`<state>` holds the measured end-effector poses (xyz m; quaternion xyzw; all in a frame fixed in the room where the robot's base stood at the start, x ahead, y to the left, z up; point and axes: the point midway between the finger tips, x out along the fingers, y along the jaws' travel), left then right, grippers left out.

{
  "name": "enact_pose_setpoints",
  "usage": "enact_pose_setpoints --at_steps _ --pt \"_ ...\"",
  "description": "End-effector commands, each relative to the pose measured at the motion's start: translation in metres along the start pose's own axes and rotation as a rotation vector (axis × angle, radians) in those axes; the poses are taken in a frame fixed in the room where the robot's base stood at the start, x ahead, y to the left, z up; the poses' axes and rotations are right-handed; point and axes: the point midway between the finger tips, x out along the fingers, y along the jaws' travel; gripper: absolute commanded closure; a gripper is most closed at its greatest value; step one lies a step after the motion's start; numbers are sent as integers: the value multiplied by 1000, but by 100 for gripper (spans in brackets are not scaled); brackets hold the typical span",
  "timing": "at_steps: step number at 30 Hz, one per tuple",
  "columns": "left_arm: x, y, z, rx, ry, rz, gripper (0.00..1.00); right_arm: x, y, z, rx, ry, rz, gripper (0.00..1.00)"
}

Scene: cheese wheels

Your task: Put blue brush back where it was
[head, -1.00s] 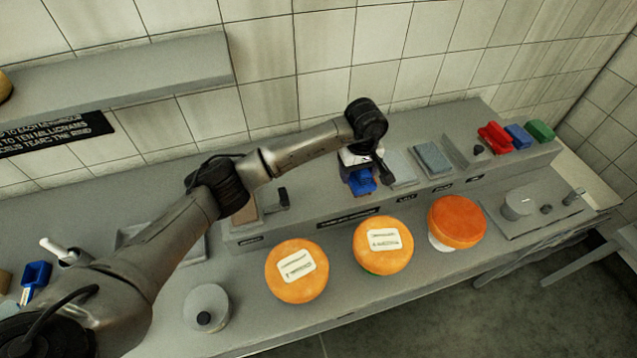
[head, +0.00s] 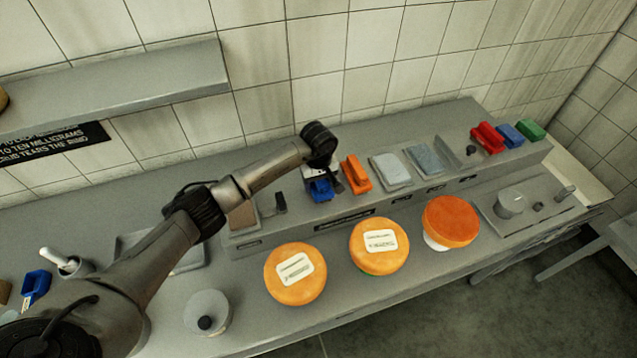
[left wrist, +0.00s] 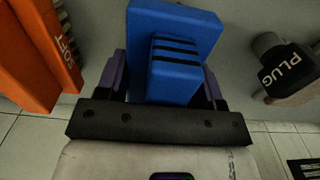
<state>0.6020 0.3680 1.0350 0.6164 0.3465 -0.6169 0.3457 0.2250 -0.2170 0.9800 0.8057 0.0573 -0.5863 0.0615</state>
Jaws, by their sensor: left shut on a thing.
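The blue brush (head: 320,190) is held in my left gripper (head: 322,181), above the raised shelf at the back of the bench. In the left wrist view the blue brush (left wrist: 175,50) sits between the two fingers of the left gripper (left wrist: 165,85), which are shut on it. An orange brush (head: 356,173) stands on the shelf just right of the gripper, and its lettered side shows in the left wrist view (left wrist: 35,50). My right gripper is in neither view.
A dark plug (head: 281,202) stands left of the gripper; it also shows in the left wrist view (left wrist: 287,70). Grey pads (head: 390,171) lie farther right, then red (head: 487,138), blue (head: 511,134) and green (head: 531,130) blocks. Three orange cheese wheels (head: 295,274) stand in front.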

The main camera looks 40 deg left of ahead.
Motion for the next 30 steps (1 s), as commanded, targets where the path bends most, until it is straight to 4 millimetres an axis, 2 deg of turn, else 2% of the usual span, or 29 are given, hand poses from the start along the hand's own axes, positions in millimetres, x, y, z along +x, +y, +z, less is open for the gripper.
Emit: enact_pose_setpoints --at_steps 3,15,16,21,24,30 --pt "12 0 0 0 -1 1 61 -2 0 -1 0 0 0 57" --pt "18 0 0 1 1 1 61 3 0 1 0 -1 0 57" --pt "17 0 0 0 0 1 37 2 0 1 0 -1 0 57" --pt "16 0 0 0 0 1 20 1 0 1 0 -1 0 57" --pt "16 0 0 0 0 1 13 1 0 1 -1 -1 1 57" --pt "16 0 0 1 0 1 13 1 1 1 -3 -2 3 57"
